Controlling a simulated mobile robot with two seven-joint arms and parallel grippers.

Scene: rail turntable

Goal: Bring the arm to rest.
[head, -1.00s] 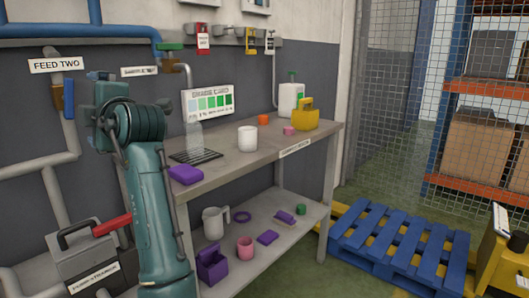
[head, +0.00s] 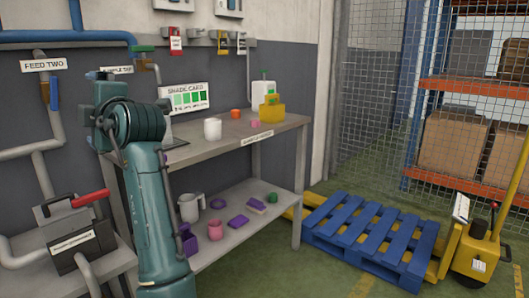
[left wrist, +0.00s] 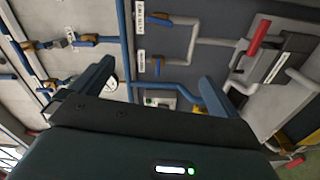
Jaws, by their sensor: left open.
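My left arm (head: 160,205), teal, stands raised in front of the bench at the left of the head view, bent at a dark ribbed joint near the top. Its gripper cannot be made out in the head view. In the left wrist view my left gripper (left wrist: 155,88) is open, its two blue-grey fingers wide apart. Nothing is held between them. Beyond the fingers are wall pipes, and no contact shows. My right arm and gripper are not in view.
The bench (head: 215,150) carries a white cup (head: 212,129) and a yellow caddy (head: 272,109). Its lower shelf (head: 233,227) holds a jug and small items. A red-handled unit (head: 77,235) is left of my arm. A blue pallet (head: 370,236) and yellow pallet truck (head: 482,252) stand right.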

